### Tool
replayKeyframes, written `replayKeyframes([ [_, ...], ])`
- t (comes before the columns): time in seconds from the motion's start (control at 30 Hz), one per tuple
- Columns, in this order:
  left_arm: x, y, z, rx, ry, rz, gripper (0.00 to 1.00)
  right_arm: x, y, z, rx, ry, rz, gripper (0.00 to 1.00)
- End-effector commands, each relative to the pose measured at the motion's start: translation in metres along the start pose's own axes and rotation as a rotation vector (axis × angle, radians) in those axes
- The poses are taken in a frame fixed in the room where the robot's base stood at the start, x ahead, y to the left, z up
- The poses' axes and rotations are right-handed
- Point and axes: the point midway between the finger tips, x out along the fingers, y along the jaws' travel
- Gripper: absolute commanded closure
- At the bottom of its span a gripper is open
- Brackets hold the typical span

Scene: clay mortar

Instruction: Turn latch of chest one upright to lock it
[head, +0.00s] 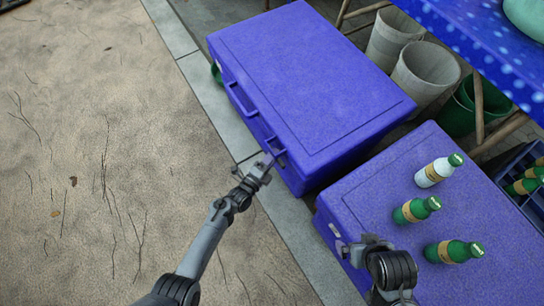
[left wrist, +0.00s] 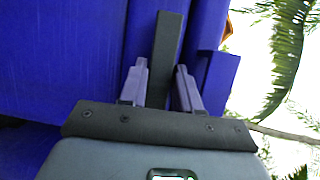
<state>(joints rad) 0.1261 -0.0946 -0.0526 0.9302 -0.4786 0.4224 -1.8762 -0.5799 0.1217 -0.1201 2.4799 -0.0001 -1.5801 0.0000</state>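A large blue chest (head: 310,80) stands closed, with a handle (head: 240,98) on its front face. My left gripper (head: 264,162) is at the front of this chest, near its right end. In the left wrist view a dark grey latch bar (left wrist: 167,45) lies against the blue front, and the two fingers of the left gripper (left wrist: 160,86) stand apart on either side of its lower part. I cannot tell whether they touch it. My right gripper (head: 370,246) is at the front edge of a second blue chest (head: 430,190); its fingertips are not clear.
Grey buckets (head: 425,72) and a blue cloth-covered table (head: 490,35) are behind. The sandy ground (head: 80,120) at left is clear.

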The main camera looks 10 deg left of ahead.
Motion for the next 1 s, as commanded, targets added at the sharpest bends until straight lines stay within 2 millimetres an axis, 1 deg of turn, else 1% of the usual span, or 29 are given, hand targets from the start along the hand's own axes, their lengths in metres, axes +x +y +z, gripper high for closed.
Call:
replayKeyframes([
  [0.03,0.000,0.000,0.000,0.000,0.000,0.000,0.79,0.000,0.001,0.000,-0.002,0.000,0.002,0.00],
  [0.1,0.000,0.000,0.000,0.000,0.000,0.000,0.90,0.000,0.001,0.000,-0.003,0.000,0.003,0.00],
  [0.17,0.000,0.000,0.000,0.000,0.000,0.000,0.98,0.000,0.001,0.000,-0.004,-0.001,0.003,0.00],
  [0.37,0.000,-0.001,0.000,-0.010,0.000,0.005,0.98,-0.002,0.001,0.000,-0.004,-0.001,0.003,0.00],
  [0.57,0.000,-0.003,0.000,-0.069,0.000,0.031,0.98,-0.010,0.001,-0.003,-0.001,0.000,0.001,0.00],
  [0.77,0.000,-0.006,0.000,-0.194,0.001,0.083,0.98,-0.025,0.000,-0.008,0.003,0.000,-0.002,0.00],
  [1.0,0.000,-0.007,0.001,-0.398,0.001,0.168,0.98,-0.044,0.000,-0.015,0.006,0.001,-0.005,0.00],
])
